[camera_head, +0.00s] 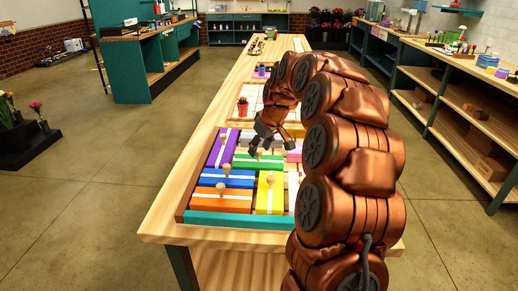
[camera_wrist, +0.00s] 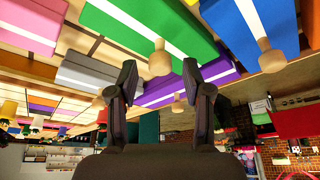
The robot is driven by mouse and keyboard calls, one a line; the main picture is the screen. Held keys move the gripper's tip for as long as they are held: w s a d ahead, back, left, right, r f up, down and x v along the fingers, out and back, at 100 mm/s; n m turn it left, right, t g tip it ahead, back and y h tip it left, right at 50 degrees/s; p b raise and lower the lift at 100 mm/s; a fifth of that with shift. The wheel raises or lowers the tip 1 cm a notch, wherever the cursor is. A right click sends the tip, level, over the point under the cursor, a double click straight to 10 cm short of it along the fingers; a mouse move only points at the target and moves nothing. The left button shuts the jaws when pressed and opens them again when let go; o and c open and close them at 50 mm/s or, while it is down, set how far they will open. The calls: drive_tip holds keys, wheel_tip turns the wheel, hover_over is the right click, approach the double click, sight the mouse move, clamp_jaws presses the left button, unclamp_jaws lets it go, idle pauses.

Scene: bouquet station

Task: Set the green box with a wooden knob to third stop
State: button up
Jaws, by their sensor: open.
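The green box (camera_head: 243,161) lies in the tray among other colored boxes, with a white stripe along it. In the wrist view the green box (camera_wrist: 130,28) fills the upper middle, and its wooden knob (camera_wrist: 161,60) shows between my two fingertips in the picture. My gripper (camera_wrist: 162,72) is open and empty; I cannot tell how far the knob is from the fingers in depth. In the head view my gripper (camera_head: 262,143) hangs just above and beyond the green box, partly hiding that area.
A purple box (camera_head: 219,150), a blue box (camera_head: 238,182), an orange box (camera_head: 210,199) and a yellow box (camera_head: 265,200) crowd around it, each with a knob. The tray's teal front edge (camera_head: 240,219) is near. A red pot (camera_head: 242,108) stands further back on the table.

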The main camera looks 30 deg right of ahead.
drive_tip(key=v, duration=1.1)
drive_tip(key=s+a+f+g+p, duration=0.1)
drive_tip(key=s+a+g+p, duration=0.1)
drive_tip(key=s+a, duration=0.65)
drive_tip(key=s+a+f+g+p, duration=0.1)
drive_tip(key=s+a+p, duration=0.1)
drive_tip(key=s+a, duration=0.65)
drive_tip(key=s+a+f+g+p, duration=0.1)
drive_tip(key=s+a+f, duration=0.2)
drive_tip(key=s, duration=0.6)
drive_tip(key=s+a+f+m+g+p, duration=0.1)
drive_tip(key=s+a+f+g+p, duration=0.1)
drive_tip(key=s, duration=0.8)
drive_tip(key=shift+a+f+m+h, duration=0.3)
drive_tip(key=shift+a+f, duration=0.2)
drive_tip(key=shift+a, duration=0.7)
drive_tip(key=shift+c, duration=0.5)
drive_tip(key=shift+c, duration=0.3)
